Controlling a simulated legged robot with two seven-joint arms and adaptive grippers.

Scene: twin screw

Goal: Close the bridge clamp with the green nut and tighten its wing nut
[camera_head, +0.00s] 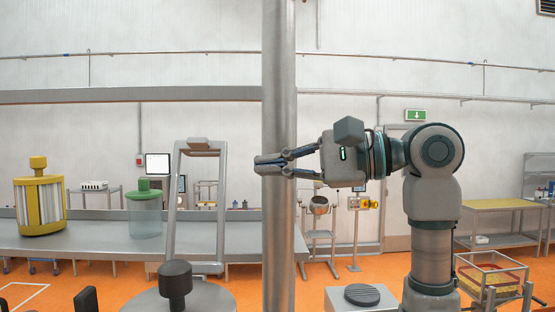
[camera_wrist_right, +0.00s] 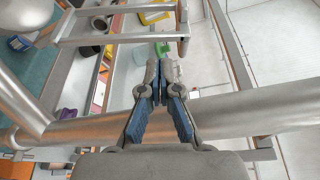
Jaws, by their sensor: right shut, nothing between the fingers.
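My right gripper (camera_head: 264,165) is shut and empty, pointing left with its fingertips in front of a thick vertical metal pole (camera_head: 278,80). In the right wrist view its fingertips (camera_wrist_right: 158,75) are together, with a metal tube passing behind them. An upright grey metal frame (camera_head: 170,225), possibly the clamp's bridge, stands left of the pole with a block at its top. It also shows in the wrist view (camera_wrist_right: 115,38). Below it is a round grey lid (camera_head: 205,300) with a black knob (camera_head: 175,280). I cannot make out the green nut or wing nut. My left gripper is not in view.
A long grey bench (camera_head: 90,243) behind holds a yellow canister (camera_head: 40,200) and a clear jar with a green lid (camera_head: 145,215). A grey horizontal beam (camera_head: 120,95) runs at the upper left. Dark upright parts (camera_head: 85,300) show at the lower left edge.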

